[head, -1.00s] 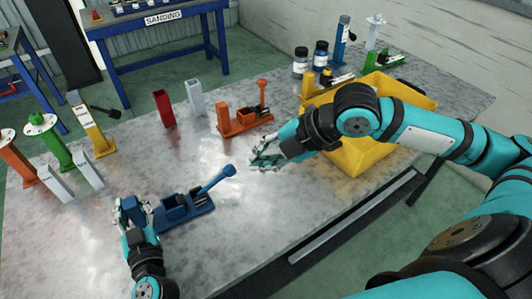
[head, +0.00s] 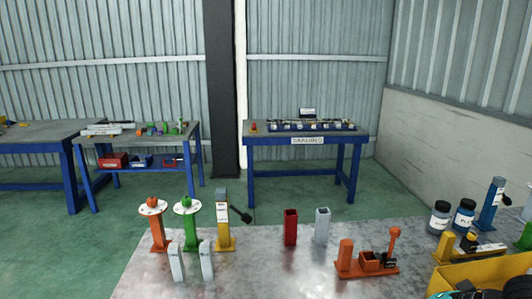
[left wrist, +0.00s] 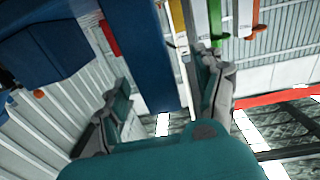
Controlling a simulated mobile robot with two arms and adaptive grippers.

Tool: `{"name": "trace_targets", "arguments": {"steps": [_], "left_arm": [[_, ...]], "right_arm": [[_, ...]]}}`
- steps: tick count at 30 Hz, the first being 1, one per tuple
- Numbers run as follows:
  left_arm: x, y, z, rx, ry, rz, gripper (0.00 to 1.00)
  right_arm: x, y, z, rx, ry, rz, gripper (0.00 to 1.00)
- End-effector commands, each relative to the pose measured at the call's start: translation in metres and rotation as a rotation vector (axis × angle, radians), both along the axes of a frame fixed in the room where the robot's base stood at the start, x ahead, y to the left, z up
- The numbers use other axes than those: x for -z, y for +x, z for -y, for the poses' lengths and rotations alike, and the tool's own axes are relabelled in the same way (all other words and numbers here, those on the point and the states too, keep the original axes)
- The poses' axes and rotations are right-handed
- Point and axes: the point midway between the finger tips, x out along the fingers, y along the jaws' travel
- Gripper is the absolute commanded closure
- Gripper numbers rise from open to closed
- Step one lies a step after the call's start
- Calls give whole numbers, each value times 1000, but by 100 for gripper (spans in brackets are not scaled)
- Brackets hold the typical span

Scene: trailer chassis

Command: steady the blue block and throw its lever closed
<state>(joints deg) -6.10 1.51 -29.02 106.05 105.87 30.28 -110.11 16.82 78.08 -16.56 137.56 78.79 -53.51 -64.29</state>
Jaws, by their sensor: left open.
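The blue block (left wrist: 150,45) fills the upper middle of the left wrist view, very close to the camera. My left gripper (left wrist: 160,85) is open, with one finger on each side of this blue part. I cannot tell whether either finger touches it. More dark blue surface (left wrist: 40,45) shows at the upper left of that view. My right gripper is not in view.
An orange lever block (head: 368,265), a red post (head: 290,227) and a white post (head: 322,225) stand on the metal table (head: 265,270). Orange, green and yellow stands are at its left. A yellow bin (head: 485,275) is at the right. A sanding bench (head: 305,137) stands behind.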

Motion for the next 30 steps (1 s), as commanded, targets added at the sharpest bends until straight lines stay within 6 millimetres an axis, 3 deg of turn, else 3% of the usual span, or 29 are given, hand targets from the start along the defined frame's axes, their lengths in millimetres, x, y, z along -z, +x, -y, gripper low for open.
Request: {"name": "trace_targets", "arguments": {"steps": [5,30], "left_arm": [[0,-4,0,0,0,-1,31],[0,-80,0,0,1,-1,31]], "right_arm": [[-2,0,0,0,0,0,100],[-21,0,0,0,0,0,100]]}}
